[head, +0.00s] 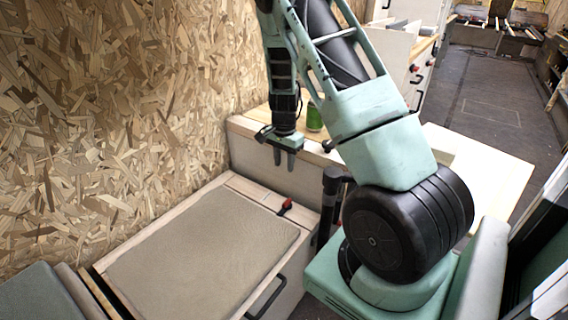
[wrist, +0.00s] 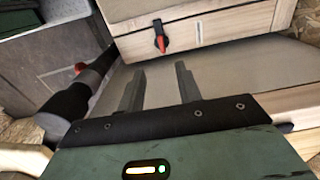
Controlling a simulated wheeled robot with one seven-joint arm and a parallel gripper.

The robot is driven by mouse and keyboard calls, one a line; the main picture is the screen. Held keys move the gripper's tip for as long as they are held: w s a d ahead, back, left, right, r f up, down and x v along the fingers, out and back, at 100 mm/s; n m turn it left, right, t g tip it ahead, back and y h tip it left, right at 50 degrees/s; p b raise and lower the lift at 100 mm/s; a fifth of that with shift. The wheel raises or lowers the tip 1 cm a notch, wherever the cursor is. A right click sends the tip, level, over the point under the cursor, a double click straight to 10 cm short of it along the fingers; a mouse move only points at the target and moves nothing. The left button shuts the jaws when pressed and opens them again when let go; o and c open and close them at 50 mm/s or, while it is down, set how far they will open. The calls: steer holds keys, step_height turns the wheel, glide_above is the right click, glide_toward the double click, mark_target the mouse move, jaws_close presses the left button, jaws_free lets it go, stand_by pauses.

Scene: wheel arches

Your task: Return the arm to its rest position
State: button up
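My arm is raised and bent in the head view, with its last part pointing down. My gripper (head: 285,163) hangs in front of a pale panel, above the back of a low cabinet. In the wrist view my gripper (wrist: 157,82) shows two dark fingers, parallel and apart, with nothing between them. The gripper is open and empty.
A low cabinet with a beige top (head: 200,255) stands at the lower left, with a red latch (head: 284,207). A green can (head: 314,118) stands on a wooden counter behind my gripper. A chipboard wall (head: 110,110) closes the left side. Dark floor (head: 490,100) is clear at the upper right.

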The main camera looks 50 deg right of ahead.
steer(key=shift+a, duration=0.1)
stand_by(0.3)
steer(key=s+a+r+n+y, duration=0.1)
steer(key=a+r+n, duration=0.3)
steer(key=a, duration=0.7)
steer(key=s+a+r+n, duration=0.2)
steer(key=a+r+n, duration=0.25)
steer(key=a, duration=0.55)
steer(key=s+a+r+n+y, duration=0.1)
steer(key=a+r+n, duration=0.3)
steer(key=a, duration=0.7)
steer(key=s+a+r+n, duration=0.2)
steer(key=s+a+n, duration=0.15)
steer(key=s, duration=0.25)
steer(key=s+a+r+n+h, duration=0.1)
steer(key=s+a+n, duration=0.2)
steer(key=s+n, duration=0.3)
steer(key=s+a+r+n, duration=0.2)
steer(key=s+a+n, duration=0.15)
steer(key=s, duration=0.35)
step_height(320, 180, up, 16)
steer(key=p, duration=1.6)
steer(key=shift+a+r+m+p, duration=0.15)
steer(key=shift+r+m+p, duration=0.1)
steer(key=shift+m+p, duration=0.1)
steer(key=shift+w, duration=0.1)
